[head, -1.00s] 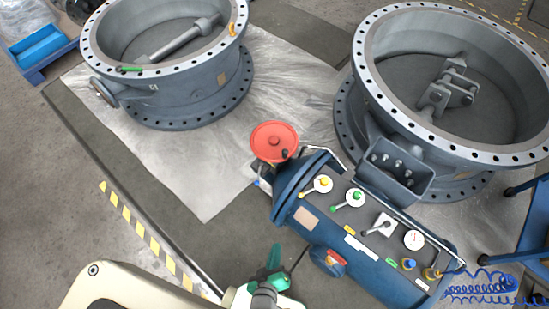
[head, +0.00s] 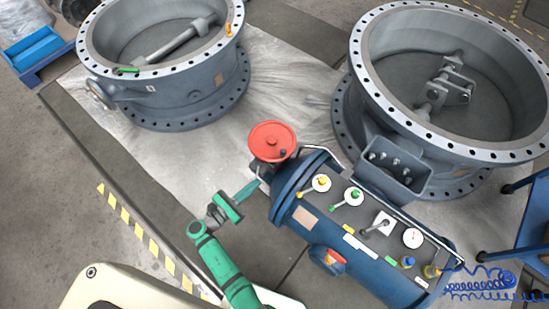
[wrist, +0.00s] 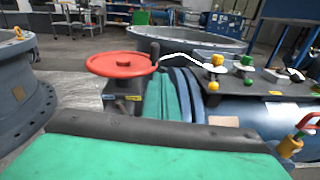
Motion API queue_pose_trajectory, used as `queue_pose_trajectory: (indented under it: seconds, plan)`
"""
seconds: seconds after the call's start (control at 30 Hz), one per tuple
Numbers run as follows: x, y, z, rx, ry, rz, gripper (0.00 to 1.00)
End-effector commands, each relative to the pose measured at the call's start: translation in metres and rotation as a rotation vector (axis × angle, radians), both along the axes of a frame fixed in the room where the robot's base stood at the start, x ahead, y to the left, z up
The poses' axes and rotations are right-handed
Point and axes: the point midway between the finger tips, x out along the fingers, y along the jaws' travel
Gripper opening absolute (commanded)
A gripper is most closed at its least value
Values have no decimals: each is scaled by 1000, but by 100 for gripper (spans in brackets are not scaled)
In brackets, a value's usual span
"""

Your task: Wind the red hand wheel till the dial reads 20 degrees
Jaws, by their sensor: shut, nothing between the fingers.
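The red hand wheel (head: 272,141) sits on the end of a blue actuator cylinder (head: 345,225) and has a dark knob at its lower right rim. It also shows in the wrist view (wrist: 122,65), level on its stem. My gripper (head: 256,183) is shut and empty, just below and left of the wheel, apart from it. Its teal fingers (wrist: 168,92) show in the wrist view, lower right of the wheel. A white dial (head: 413,238) with a red pointer is on the actuator's top panel. Its reading is too small to tell.
Yellow and green knobbed levers (head: 321,183) stand on the panel close to the wheel. A large right valve body (head: 352,85) is behind the actuator, and a left valve body (head: 160,85) stands further left. Clear plastic sheeting lies left of the wheel.

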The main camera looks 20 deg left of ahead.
Motion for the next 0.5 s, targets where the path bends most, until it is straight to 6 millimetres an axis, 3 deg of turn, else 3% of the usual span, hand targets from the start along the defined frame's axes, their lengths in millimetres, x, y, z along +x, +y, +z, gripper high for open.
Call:
queue_pose_trajectory:
  seconds: [0.03,0.17,0.37,0.5]
  plan:
    - [1,10,8,-31,-20,2,0]
    - [4,18,19,-74,-47,-2,0]
    - [22,9,21,-79,-50,-5,0]
    - [45,-3,20,-77,-50,-6,0]
